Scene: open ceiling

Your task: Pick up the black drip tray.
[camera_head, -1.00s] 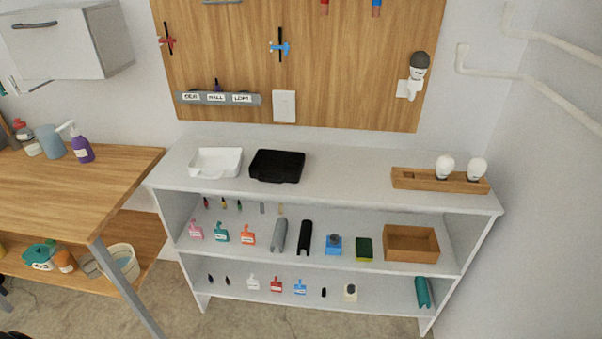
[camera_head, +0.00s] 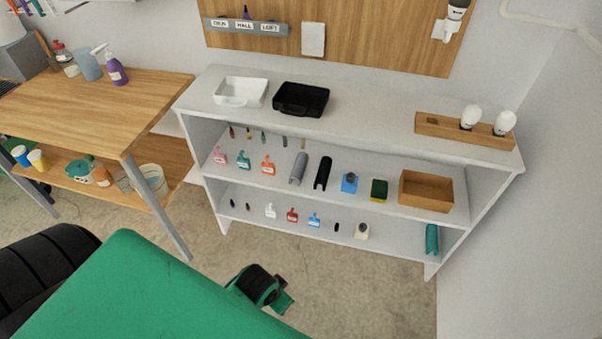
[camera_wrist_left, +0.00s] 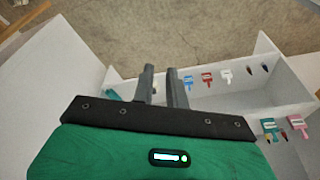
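The black drip tray (camera_head: 301,99) lies on the white top of the shelf unit, just right of a white tray (camera_head: 241,92). It is outside the left wrist view. My left gripper (camera_wrist_left: 161,70) shows in the left wrist view with its two dark fingers a little apart and nothing seen between them. In the head view my green arm comes in low at the lower left, well in front of and below the tray; its fingers cannot be made out there. My right gripper is not in view.
The white shelf unit (camera_head: 370,130) carries a wooden holder (camera_head: 442,130) with bulbs on top and several small tools on its lower shelves. A wooden table (camera_head: 100,105) stands to the left. A wall closes the right side. The concrete floor (camera_head: 360,285) in front is clear.

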